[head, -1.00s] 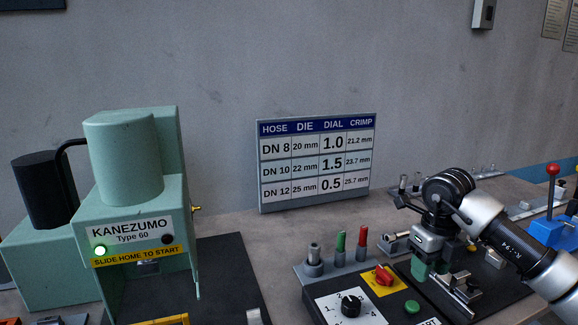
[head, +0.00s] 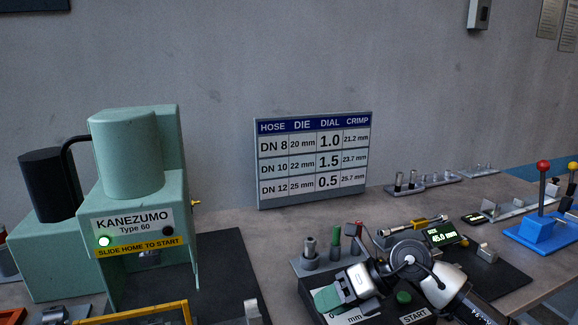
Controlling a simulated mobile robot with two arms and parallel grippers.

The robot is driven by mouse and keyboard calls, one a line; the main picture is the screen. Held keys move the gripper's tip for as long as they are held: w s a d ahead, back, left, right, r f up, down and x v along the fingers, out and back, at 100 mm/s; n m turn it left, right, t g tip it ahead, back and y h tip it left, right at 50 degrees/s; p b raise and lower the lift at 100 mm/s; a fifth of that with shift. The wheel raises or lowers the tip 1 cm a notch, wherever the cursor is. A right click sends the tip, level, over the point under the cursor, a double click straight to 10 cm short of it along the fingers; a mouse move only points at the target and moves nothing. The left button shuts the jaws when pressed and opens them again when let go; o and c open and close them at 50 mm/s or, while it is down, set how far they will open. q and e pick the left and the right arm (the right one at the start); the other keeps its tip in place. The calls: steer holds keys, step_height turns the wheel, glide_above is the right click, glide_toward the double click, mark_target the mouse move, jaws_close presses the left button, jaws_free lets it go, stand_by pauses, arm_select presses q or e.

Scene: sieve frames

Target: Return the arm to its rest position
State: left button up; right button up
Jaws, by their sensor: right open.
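My right arm reaches in from the lower right, and its elbow-like joint (head: 408,258) bends over the control box. My left gripper is not in view.
A green Kanezumo press (head: 130,200) with a lit green lamp stands left. A start panel with a green button (head: 404,298) lies beneath my arm. A caliper display (head: 445,235) reads 45.0 mm. A blue lever base (head: 545,232) stands right. A chart (head: 315,160) leans at the back.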

steer(key=s+a+r+m+t+y, duration=0.4)
steer(key=a+r+m+t+y, duration=0.3)
steer(key=y, duration=0.3)
steer(key=d+f+m+t+h, duration=0.6)
steer(key=m+h, duration=0.3)
steer(key=m, duration=0.4)
steer(key=d+f+m+t+h, duration=0.3)
steer(key=d+m+t+h, duration=0.35)
steer(key=m, duration=0.65)
steer(key=s+d+f+m+g+h, duration=0.4)
steer(key=s+d+f+g+h, duration=0.15)
steer(key=f, duration=0.25)
steer(key=s+d+f+m+g, duration=0.1)
steer(key=s+f+m+g, duration=0.1)
steer(key=s+f+g, duration=0.55)
steer(key=s+d+f+m+g, duration=0.1)
steer(key=s+f+g, duration=0.3)
steer(key=s, duration=0.7)
step_height(320, 180, down, 27)
steer(key=s, duration=0.2)
steer(key=s+d+f+g, duration=0.2)
steer(key=s+f, duration=1.1)
steer(key=s, duration=0.1)
steer(key=shift+s+d+f+y, duration=0.25)
steer(key=shift+s+f+y, duration=0.05)
steer(key=shift+s+f, duration=0.1)
